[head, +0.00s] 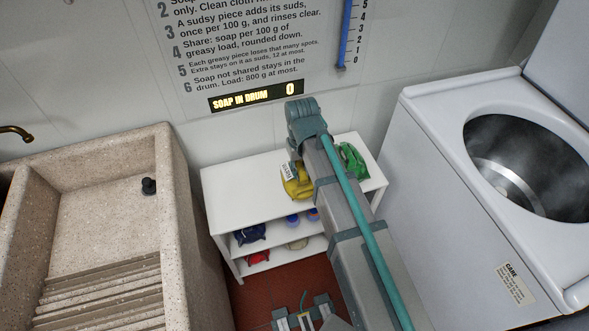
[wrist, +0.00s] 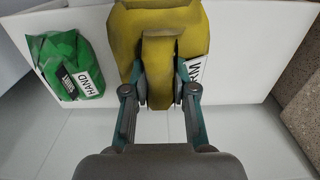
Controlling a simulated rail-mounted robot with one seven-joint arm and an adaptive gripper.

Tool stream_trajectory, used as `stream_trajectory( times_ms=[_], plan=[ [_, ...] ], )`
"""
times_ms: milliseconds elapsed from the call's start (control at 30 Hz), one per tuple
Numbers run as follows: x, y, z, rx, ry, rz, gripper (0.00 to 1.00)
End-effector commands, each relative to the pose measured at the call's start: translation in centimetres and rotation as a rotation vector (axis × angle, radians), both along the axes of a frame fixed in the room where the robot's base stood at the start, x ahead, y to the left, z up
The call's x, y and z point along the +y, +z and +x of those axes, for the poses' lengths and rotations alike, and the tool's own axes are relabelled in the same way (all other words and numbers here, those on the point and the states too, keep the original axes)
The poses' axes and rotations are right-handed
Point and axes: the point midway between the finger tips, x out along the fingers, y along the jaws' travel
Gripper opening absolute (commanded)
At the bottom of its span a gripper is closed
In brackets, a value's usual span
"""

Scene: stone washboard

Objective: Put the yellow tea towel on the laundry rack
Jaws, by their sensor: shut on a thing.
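The yellow tea towel (head: 297,186) is a bunched cloth with a white label, at the top of the white shelf unit in the head view. In the wrist view the towel (wrist: 185,35) fills the top middle, with a fold between my fingers. My gripper (wrist: 160,95) is shut on that fold. I cannot tell whether the towel still touches the shelf top. In the head view my arm hides part of the towel and most of the gripper. I cannot make out a laundry rack for certain in either view.
A green cloth (head: 352,162) lies on the white shelf unit (head: 235,190), right of the towel; dark blue (head: 250,234) and red (head: 258,257) cloths lie below. A stone washboard sink (head: 178,230) stands left. A white washer (head: 440,170) with an open drum stands right.

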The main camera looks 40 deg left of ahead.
Motion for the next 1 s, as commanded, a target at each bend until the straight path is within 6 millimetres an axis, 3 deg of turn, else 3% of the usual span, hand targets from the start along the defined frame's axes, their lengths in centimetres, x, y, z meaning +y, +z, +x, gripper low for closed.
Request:
stream_trajectory(
  times_ms=[133, 333, 667, 1000],
  plan=[
    [3.0, -1.4, 2.6, 0.001, 0.000, -0.002, 0.00],
    [4.7, -4.8, 4.1, 0.001, 0.000, -0.001, 0.00],
    [5.7, -6.7, 5.0, 0.000, 0.000, 0.000, 0.00],
    [5.9, -10.2, 5.2, 0.000, 0.000, 0.000, 0.00]
  ],
)
